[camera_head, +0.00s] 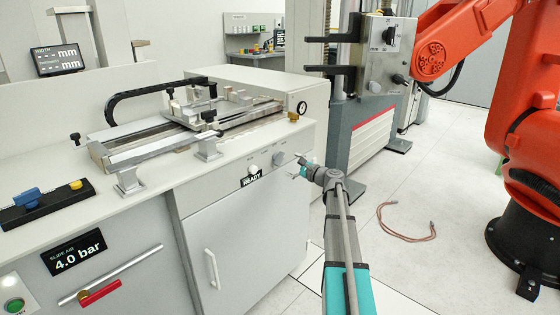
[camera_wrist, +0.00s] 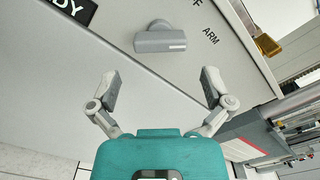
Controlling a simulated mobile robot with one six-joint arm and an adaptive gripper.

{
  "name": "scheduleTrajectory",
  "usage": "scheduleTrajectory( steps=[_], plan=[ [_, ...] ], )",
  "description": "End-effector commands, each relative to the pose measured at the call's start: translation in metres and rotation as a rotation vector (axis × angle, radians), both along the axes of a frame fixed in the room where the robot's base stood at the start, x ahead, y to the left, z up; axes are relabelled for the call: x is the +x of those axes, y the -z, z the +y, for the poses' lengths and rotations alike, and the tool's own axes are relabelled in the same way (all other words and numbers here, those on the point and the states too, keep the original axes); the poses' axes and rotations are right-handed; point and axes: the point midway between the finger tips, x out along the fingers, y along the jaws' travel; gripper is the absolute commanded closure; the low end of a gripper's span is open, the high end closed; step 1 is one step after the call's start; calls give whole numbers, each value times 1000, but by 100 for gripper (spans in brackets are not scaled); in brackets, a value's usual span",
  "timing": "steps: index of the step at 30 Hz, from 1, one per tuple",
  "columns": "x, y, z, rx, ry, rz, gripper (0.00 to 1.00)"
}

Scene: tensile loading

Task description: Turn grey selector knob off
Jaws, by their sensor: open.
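The grey selector knob (camera_wrist: 160,38) is on the pale cabinet front, with the label ARM to its right and part of another label ending in F above it in the wrist view. In the head view the knob (camera_head: 279,159) sits on the upper right of the cabinet face. My gripper (camera_wrist: 160,85) is open and empty, its fingers spread, with the knob beyond the fingertips and between their lines. In the head view my gripper (camera_head: 297,170) is just right of the knob. I see no contact.
A black READY display (camera_head: 251,177) and a white round knob (camera_head: 253,169) are left of the grey knob. A yellow part (camera_wrist: 267,45) shows at the wrist view's upper right. An orange robot arm (camera_head: 520,120) and grey test frame (camera_head: 360,140) stand right. A red cable (camera_head: 405,235) lies on the floor.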

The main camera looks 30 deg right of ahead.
Motion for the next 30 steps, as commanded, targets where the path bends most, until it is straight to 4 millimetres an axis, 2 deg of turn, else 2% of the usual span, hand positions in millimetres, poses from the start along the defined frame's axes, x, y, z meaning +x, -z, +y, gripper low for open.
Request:
scheduleTrajectory(
  steps=[3, 12, 26, 27, 30],
  plan=[
    [20, 0, 6, 0, -1, 0, 0],
    [51, 0, 18, 0, 0, 0, 0],
    [58, 0, 21, 0, 0, 0, 0],
    [58, 0, 21, 0, 0, 0, 2],
    [58, 0, 21, 0, 0, 0, 20]
  ],
)
